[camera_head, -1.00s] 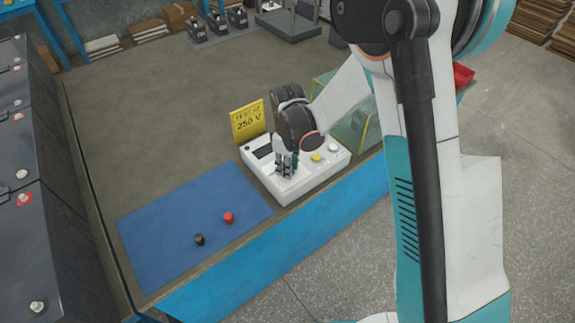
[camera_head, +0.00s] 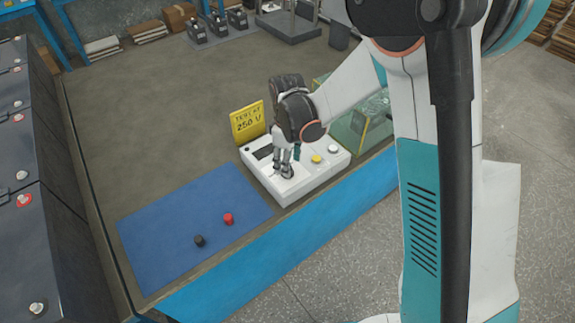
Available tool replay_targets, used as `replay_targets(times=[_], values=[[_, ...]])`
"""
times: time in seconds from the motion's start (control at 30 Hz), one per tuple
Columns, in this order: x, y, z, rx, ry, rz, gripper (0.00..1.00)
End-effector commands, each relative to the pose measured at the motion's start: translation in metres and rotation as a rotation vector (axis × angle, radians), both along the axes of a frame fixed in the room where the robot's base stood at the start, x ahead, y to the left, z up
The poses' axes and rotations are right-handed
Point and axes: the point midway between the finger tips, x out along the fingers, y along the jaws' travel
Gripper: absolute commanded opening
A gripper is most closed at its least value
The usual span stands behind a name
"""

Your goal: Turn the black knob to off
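A white tester box (camera_head: 316,179) with a sloped panel stands near the table's front edge. My gripper (camera_head: 284,168) points down over the left-middle of this panel. Its fingers are at the black knob (camera_head: 287,172), of which only a small dark part shows beside the fingertips. The fingers cover the rest, so the knob's pointing direction is hidden. I cannot tell whether the fingers are closed on the knob.
The panel also has a dark display (camera_head: 263,153), a yellow button (camera_head: 316,159) and a white button (camera_head: 332,149). Red (camera_head: 228,218) and black (camera_head: 199,240) caps lie on a blue mat (camera_head: 165,215).

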Motion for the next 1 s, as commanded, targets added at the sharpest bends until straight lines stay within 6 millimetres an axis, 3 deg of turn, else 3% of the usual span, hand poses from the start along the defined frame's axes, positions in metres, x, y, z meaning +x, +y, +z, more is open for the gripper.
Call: replay_targets(times=[0.2,0.4,0.6,1.0], values=[[-0.001,0.0,0.046,0.0,0.0,0.0,0.48],[0.0,0.0,0.077,0.0,0.0,0.0,0.48],[0.0,0.0,0.09,0.0,0.0,0.0,0.48],[0.0,0.0,0.09,0.0,0.0,0.0,0.48]])
